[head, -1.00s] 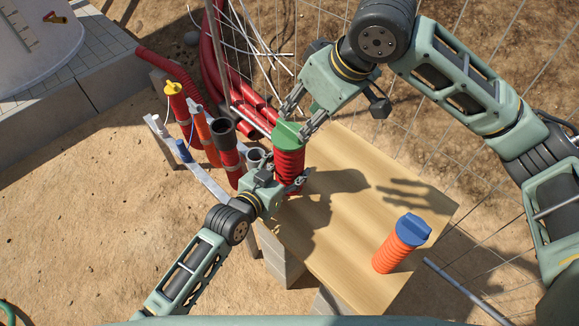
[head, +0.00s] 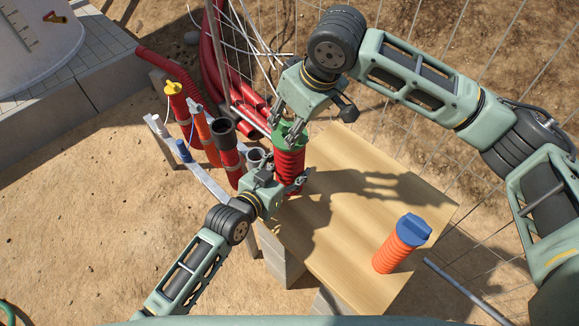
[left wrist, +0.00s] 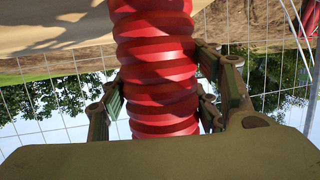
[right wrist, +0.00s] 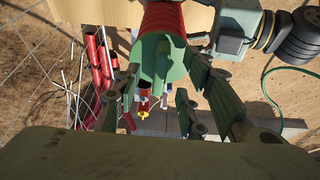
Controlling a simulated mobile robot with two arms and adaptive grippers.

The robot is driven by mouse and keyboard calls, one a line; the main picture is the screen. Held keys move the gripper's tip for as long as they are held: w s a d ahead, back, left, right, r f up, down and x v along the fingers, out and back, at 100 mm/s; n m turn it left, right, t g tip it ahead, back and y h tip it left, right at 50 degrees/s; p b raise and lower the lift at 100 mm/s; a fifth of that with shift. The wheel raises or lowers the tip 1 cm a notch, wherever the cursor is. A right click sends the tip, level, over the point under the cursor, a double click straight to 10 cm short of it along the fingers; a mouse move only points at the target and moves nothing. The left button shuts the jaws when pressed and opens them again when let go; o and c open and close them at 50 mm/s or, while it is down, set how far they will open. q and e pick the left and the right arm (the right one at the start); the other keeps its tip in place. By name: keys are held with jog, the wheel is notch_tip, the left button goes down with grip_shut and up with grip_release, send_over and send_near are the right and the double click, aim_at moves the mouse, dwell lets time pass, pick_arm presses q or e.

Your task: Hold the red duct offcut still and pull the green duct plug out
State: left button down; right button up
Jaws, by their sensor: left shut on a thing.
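The red duct offcut (head: 290,165) stands upright at the far left end of the wooden board. My left gripper (head: 288,186) is shut around its ribbed lower part; the left wrist view shows fingers on both sides of the offcut (left wrist: 158,70). The green duct plug (head: 293,133) sits in the offcut's top, partly hidden by my right gripper (head: 286,132). In the right wrist view, the plug (right wrist: 160,58) lies between the spread fingers of my right gripper (right wrist: 160,95), with a gap on the right side.
An orange duct with a blue plug (head: 400,244) stands on the wooden board (head: 345,215) at the near right. Several capped ducts (head: 205,130) stand in a rack to the left. A wire fence and red pipes (head: 215,55) lie behind.

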jog(key=shift+w+a+f, duration=0.15)
jog(key=shift+f, duration=0.55)
jog(key=shift+c, duration=0.2)
